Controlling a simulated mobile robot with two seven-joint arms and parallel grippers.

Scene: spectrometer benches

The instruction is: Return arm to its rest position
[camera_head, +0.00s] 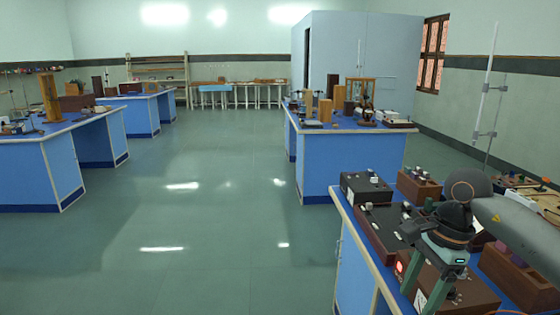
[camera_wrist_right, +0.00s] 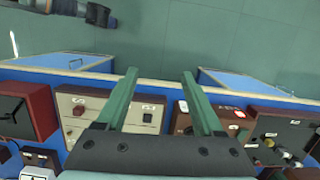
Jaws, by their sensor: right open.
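My right arm (camera_head: 520,225) comes in from the right edge in the head view, over the near right bench (camera_head: 350,235). My right gripper (camera_head: 419,300) points down above the instrument boxes on that bench. Its two green fingers are spread apart with nothing between them. In the right wrist view the open right gripper (camera_wrist_right: 160,72) shows the bench edge and floor beyond its tips. Whether the fingers touch any box cannot be told. My left gripper is in neither view.
Near the gripper are a dark box (camera_head: 366,190), a brown box with a red light (camera_head: 460,289) and a beige box (camera_wrist_right: 92,109). A metal stand (camera_head: 487,90) rises behind the arm. Other blue benches stand farther off. The floor (camera_head: 200,220) left of the bench is clear.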

